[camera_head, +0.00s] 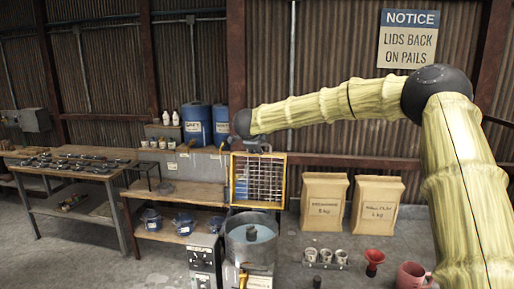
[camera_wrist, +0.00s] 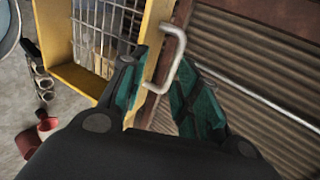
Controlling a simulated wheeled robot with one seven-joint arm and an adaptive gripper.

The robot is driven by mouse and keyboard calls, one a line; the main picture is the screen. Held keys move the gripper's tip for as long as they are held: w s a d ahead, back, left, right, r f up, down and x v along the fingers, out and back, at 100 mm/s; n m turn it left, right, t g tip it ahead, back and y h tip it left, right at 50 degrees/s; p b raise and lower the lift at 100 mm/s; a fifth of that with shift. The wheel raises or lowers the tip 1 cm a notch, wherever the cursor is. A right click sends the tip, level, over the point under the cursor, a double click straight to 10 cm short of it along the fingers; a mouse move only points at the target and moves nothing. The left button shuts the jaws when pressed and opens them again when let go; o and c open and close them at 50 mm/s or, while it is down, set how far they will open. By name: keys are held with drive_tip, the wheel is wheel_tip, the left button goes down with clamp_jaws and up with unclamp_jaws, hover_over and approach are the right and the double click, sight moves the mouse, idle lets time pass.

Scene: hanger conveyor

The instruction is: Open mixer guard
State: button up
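The mixer guard (camera_head: 233,178), a yellow frame with a wire mesh, stands upright at the back of the round mixer bowl (camera_head: 240,252). In the wrist view the guard's yellow frame (camera_wrist: 88,82) fills the upper left. A grey U-shaped handle (camera_wrist: 178,68) sticks out from the frame's edge. My gripper (camera_wrist: 165,62) has its two green fingers apart, one on each side of the handle, with visible gaps. In the head view my gripper (camera_head: 258,146) is at the guard's top edge, small and partly hidden by my wrist.
Two paper sacks (camera_head: 324,202) (camera_head: 377,206) stand to the right of the mixer. Metal cups (camera_head: 326,256), a red funnel (camera_head: 373,261) and a pink jug (camera_head: 410,275) are in front of them. A bench (camera_head: 160,228) with blue pails is left.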

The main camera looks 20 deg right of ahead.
drive_tip(key=v, duration=1)
drive_tip(key=shift+s+r, duration=0.2)
drive_tip(key=shift+a, duration=0.1)
